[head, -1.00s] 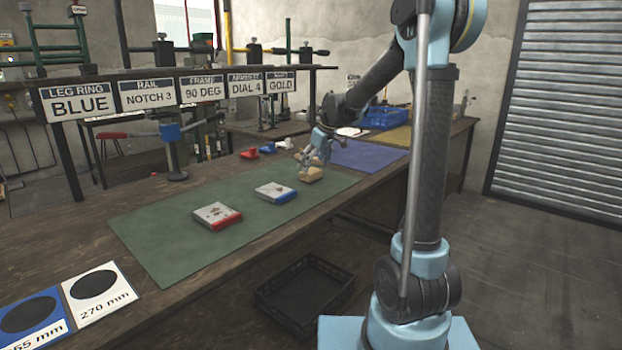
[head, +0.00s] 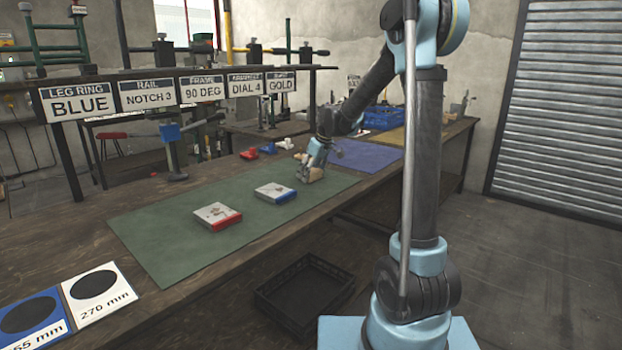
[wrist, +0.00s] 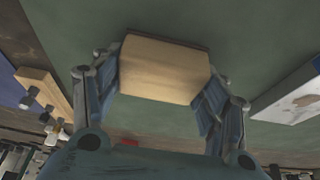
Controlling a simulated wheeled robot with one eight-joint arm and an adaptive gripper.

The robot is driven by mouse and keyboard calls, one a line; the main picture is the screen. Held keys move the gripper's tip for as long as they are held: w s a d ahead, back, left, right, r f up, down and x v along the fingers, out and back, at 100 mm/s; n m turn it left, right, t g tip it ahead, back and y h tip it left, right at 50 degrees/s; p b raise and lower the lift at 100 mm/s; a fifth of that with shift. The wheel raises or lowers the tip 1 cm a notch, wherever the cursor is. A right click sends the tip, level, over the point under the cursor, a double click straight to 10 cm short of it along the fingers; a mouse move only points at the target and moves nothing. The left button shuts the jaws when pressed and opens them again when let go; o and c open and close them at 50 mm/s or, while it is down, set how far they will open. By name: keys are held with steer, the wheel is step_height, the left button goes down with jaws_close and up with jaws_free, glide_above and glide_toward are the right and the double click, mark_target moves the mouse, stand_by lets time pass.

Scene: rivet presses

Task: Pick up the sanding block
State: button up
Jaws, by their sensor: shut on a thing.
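The sanding block (wrist: 163,70) is a pale wooden block with a darker strip along its far edge. In the wrist view it sits between the two fingers of my gripper (wrist: 162,88), which is shut on it from both sides. In the head view the block (head: 314,175) is small and partly hidden by my gripper (head: 307,168), at the far right end of the green mat (head: 170,245). I cannot tell whether it touches the mat.
A box with a blue edge (head: 275,193) lies just left of the gripper, and one with a red edge (head: 217,216) lies nearer. Red and blue small parts (head: 249,153) sit behind. A blue mat (head: 365,157) lies to the right. A black crate (head: 305,292) stands below the bench.

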step_height(320, 180, up, 10)
steer(key=shift+r, duration=0.1)
stand_by(0.6)
